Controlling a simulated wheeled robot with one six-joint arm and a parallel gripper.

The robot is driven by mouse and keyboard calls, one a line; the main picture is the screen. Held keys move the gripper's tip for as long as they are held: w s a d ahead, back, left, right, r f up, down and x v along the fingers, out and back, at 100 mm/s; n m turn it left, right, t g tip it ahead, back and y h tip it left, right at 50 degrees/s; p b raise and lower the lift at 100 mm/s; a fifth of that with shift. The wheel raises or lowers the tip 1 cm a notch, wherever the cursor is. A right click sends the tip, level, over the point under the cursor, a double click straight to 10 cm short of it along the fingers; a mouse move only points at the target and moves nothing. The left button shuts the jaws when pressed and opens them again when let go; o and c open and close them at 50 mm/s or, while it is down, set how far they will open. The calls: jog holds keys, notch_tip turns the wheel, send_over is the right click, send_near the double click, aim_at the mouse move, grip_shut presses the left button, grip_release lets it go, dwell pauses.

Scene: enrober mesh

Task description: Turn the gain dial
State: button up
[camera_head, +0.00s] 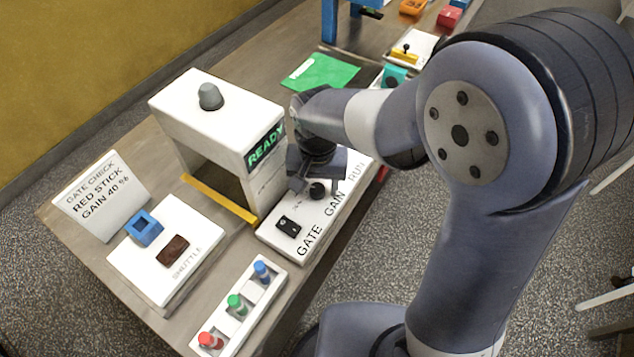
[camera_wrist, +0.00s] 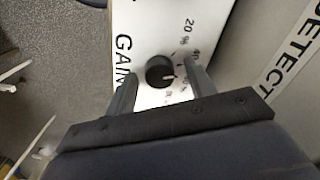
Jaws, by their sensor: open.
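The gain dial is a round black knob (camera_head: 317,190) on a white control panel (camera_head: 268,236), beside the word GAIN. In the wrist view the dial (camera_wrist: 159,71) has a pale pointer mark, and percent labels, including 20 %, are printed around it. My gripper (camera_head: 316,178) is over the panel at the dial. In the wrist view my gripper (camera_wrist: 162,88) is open, with one finger on each side of the dial. I cannot tell whether the fingers touch it. Part of the scale is hidden by the fingers and too small to read.
A black gate switch (camera_head: 288,227) is on the same panel. A white detector box (camera_head: 215,135) with a READY display stands close behind. A sign (camera_head: 102,194) reads RED STICK, GAIN 40 %. A shuttle plate (camera_head: 165,260) and a rack of coloured sticks (camera_head: 262,296) lie in front.

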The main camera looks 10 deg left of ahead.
jog(key=shift+c, duration=0.3)
jog(key=c, duration=0.9)
jog(key=shift+n, duration=0.3)
jog(key=n, duration=0.3)
jog(key=shift+n, duration=2.2)
jog(key=o, duration=1)
jog(key=shift+c, duration=0.2)
